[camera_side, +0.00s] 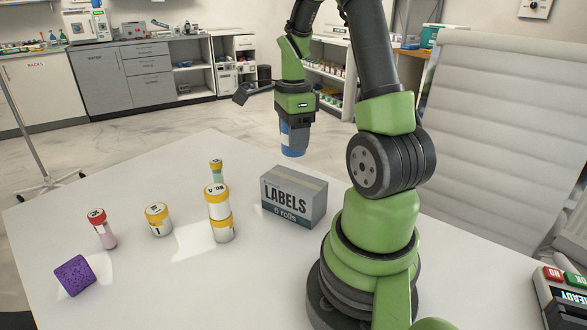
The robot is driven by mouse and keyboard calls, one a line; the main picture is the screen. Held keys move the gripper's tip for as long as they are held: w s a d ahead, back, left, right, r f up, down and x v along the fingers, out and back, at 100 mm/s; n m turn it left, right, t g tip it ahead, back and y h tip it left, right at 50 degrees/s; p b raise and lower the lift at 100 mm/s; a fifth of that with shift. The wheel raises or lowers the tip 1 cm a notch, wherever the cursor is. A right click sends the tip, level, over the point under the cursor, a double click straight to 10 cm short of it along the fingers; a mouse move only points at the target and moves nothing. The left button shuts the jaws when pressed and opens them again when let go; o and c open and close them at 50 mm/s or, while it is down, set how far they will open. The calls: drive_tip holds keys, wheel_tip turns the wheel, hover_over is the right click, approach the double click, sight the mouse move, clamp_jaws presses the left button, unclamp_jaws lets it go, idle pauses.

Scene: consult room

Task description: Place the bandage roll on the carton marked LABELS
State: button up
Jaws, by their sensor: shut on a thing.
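The carton marked LABELS (287,205) is a grey box standing on the white table, left of my arm's base, and its top looks bare. My gripper (294,139) points down and is shut on a blue round thing, which looks like the bandage roll (293,152). The roll's lower end shows below the jaws; its upper part is hidden by them. In the picture it hangs above the carton with a gap between them. One view does not show whether it is straight over the carton top.
A button box (562,297) sits at right. The front middle of the table (190,295) is clear.

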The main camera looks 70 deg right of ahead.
wheel_tip(320, 180, down, 6)
drive_tip(key=shift+f, duration=0.25)
drive_tip(key=shift+f, duration=0.1)
drive_tip(key=o, duration=0.9)
